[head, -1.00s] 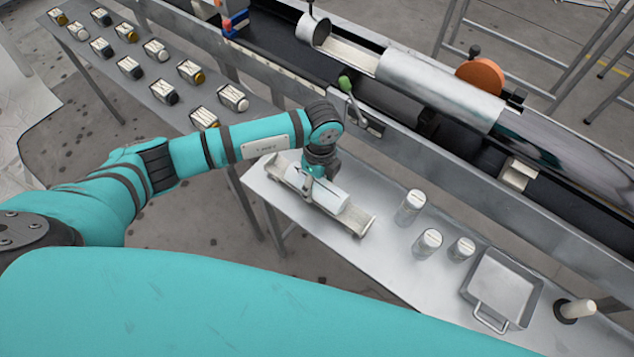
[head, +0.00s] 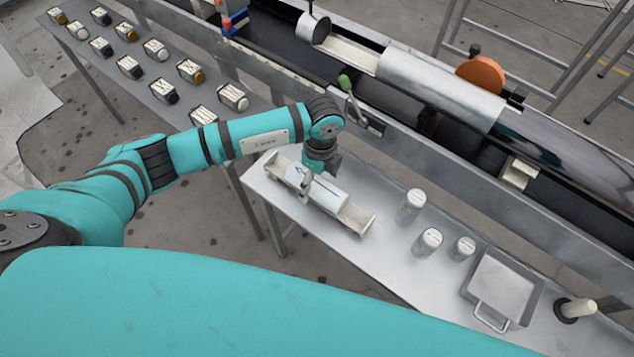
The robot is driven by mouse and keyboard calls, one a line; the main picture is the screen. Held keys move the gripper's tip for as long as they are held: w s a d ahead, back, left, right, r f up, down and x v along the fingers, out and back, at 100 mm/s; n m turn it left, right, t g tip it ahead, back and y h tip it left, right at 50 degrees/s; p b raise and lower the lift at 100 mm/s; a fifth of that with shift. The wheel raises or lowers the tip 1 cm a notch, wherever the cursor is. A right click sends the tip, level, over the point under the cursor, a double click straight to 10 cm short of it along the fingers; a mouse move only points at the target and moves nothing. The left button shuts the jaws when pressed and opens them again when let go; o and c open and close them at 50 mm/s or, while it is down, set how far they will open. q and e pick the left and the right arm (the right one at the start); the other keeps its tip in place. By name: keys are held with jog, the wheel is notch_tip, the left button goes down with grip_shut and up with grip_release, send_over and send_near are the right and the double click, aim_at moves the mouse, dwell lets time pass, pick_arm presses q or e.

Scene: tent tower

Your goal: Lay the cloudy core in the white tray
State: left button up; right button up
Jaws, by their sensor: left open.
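The white tray (head: 358,220) is a long, shallow cradle with raised ends on the grey metal bench. The cloudy core (head: 331,197), a pale whitish cylinder, lies lengthwise in the tray. My left gripper (head: 311,182) is open at the upper-left part of the core, with its fingers low over it. One finger shows in front of the core; the other is mostly hidden, so I cannot tell whether either touches it. My right gripper is out of view.
Several clear capped jars (head: 411,206) stand right of the tray, then a square metal pan (head: 503,287) and a dark-based white peg (head: 575,309). A machine with a long metal tube (head: 440,90) runs behind. Small labelled blocks sit on the far-left table (head: 175,118).

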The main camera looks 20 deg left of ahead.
pick_arm(q)
notch_tip(320, 180, up, 10)
jog(key=shift+w+d+r, duration=0.15)
jog(key=shift+w+r, duration=0.05)
jog(key=shift+w, duration=0.2)
dwell(0.4)
